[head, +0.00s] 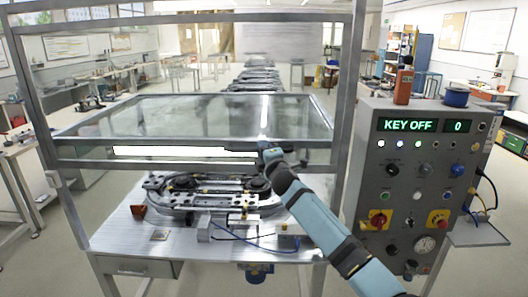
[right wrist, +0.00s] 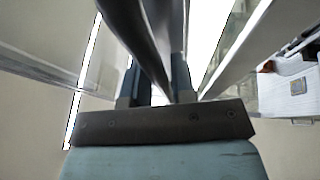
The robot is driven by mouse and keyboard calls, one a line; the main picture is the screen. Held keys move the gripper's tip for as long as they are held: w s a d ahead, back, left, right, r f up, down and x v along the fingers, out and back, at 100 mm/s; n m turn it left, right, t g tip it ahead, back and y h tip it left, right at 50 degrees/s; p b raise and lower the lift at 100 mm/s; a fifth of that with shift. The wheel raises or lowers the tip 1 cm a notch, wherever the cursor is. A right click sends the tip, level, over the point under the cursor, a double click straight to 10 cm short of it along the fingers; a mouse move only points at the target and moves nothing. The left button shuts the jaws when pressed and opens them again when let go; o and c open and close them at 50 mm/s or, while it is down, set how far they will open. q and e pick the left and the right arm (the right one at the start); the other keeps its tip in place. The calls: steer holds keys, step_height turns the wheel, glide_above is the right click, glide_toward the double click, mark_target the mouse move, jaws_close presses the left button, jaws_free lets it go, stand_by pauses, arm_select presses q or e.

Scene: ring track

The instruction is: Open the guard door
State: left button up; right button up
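The guard door (head: 190,117) is a clear panel in a grey metal frame. It sits in the machine's upright frame, with its lower rail across the middle of the opening, above the ring track (head: 205,188). My right gripper (head: 266,149) reaches up to the right part of this lower rail. In the right wrist view, a dark bar (right wrist: 146,40) runs between the fingers of my right gripper (right wrist: 156,75), which appear closed on it. The fingertip contact is partly hidden by the bar. My left gripper is not in view.
A control box (head: 425,170) at the right reads "KEY OFF" and "0", with buttons, a red-and-yellow switch and a gauge. The frame's right post (head: 350,110) stands close to my right arm. A small brown-red block (head: 138,210) lies on the worktable (head: 120,240).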

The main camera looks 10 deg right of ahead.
steer(key=shift+f, duration=0.1)
steer(key=b+v, duration=0.2)
steer(key=v, duration=1.1)
steer(key=shift+s, duration=0.4)
steer(key=s+a+f+m+g, duration=0.1)
steer(key=s+f+m+g, duration=0.1)
steer(key=s+f, duration=0.45)
steer(key=s+a+f+m+g, duration=0.1)
steer(key=s+f+m, duration=0.25)
steer(key=f, duration=0.65)
steer(key=s+f+m+g, duration=0.2)
steer(key=s+f, duration=0.3)
steer(key=f, duration=0.3)
steer(key=s+f+m+g, duration=0.2)
steer(key=s+f+m, duration=0.3)
steer(key=s, duration=0.8)
steer(key=s+f+m+g, duration=0.1)
steer(key=s+f+m, duration=0.3)
steer(key=s+f, duration=0.5)
steer(key=s, duration=0.4)
steer(key=shift+a+f+m+g+y+p, duration=0.2)
steer(key=shift+f+m+g+y+p, duration=0.1)
steer(key=shift+m+g+y, duration=0.1)
